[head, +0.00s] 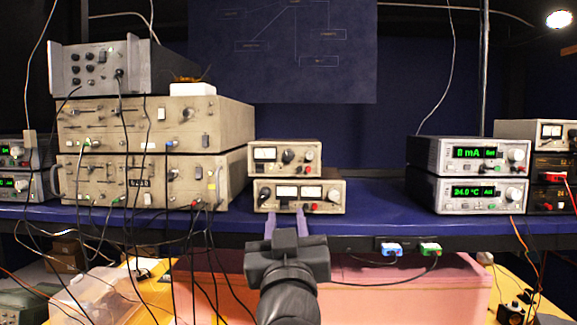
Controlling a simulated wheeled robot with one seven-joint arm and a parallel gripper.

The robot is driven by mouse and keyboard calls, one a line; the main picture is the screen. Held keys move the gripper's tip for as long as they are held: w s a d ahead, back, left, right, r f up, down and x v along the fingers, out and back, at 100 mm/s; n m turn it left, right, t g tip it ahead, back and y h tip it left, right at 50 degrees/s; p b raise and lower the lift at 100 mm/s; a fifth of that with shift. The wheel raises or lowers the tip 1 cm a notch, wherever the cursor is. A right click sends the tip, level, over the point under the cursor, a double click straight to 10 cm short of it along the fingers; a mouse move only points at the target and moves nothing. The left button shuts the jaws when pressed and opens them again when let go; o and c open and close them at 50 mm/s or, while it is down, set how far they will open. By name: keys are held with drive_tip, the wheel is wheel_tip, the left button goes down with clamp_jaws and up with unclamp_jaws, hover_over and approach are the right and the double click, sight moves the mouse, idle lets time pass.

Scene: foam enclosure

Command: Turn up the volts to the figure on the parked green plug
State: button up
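The green plug (430,249) is parked at the shelf's front edge on the right, beside a blue plug (391,250). Any figure on it is too small to read. No volts label is legible. My gripper (287,222) is open and empty, its two fingers apart, overlapping the shelf edge just below the lower beige unit. I cannot tell its distance from it.
Two grey units with green displays (432,155) stand on the right of the blue shelf (378,207), reading about 8 mA and 24.0 °C. Large beige units (225,112) with hanging cables crowd the left. A pink foam block (400,292) lies below the shelf.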

drive_tip(key=r, duration=0.1)
drive_tip(key=p, duration=0.9)
approach(288, 157)
drive_tip(key=shift+m+h, duration=0.3)
drive_tip(key=shift+h, duration=0.1)
drive_tip(key=x, duration=0.7)
drive_tip(key=shift+a, duration=0.15)
drive_tip(key=shift+w+r, duration=0.15)
drive_tip(key=shift+w, duration=0.5)
